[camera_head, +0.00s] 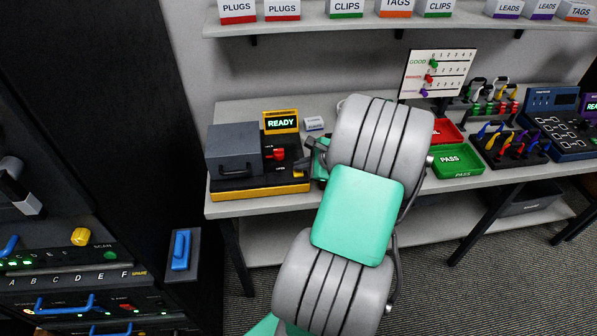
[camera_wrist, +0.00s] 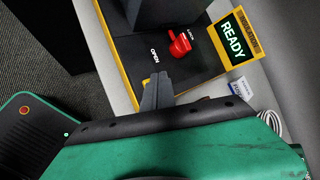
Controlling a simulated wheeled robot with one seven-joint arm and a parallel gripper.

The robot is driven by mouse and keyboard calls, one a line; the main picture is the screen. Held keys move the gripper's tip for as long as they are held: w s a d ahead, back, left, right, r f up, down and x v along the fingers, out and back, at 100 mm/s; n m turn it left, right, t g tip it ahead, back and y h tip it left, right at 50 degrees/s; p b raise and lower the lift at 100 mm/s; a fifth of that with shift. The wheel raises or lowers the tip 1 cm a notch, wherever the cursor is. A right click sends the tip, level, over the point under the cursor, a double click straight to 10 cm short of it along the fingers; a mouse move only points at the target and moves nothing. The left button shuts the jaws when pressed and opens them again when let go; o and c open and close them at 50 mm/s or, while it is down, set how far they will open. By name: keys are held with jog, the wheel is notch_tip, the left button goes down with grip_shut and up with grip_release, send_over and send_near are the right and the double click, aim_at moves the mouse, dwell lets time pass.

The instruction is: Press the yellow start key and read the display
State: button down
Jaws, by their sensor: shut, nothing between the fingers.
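The tester (camera_head: 260,186) is a black box with yellow edging at the left of the bench. Its yellow-framed display (camera_head: 281,121) reads "READY" in green, and the display also reads "READY" in the wrist view (camera_wrist: 234,40). A red lever (camera_head: 279,154) sits on the tester between small white labels; it also shows in the wrist view (camera_wrist: 180,43), where one label reads "OPEN".
A dark grey lidded box (camera_head: 234,147) covers the tester's left side. A small white label block (camera_head: 314,123) stands behind my gripper. Red and green PASS trays (camera_head: 457,161), cable racks and a blue device (camera_head: 560,125) fill the right bench. A dark rack stands left.

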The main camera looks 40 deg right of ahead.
aim_at(301, 173)
jog(key=shift+f, duration=0.4)
dwell(0.3)
jog(key=shift+r, duration=0.1)
jog(key=shift+r+p, duration=0.7)
jog(key=shift+p, duration=0.05)
notch_tip(301, 173, up, 5)
jog(key=p, duration=0.5)
jog(key=shift+r, duration=0.1)
dwell(0.5)
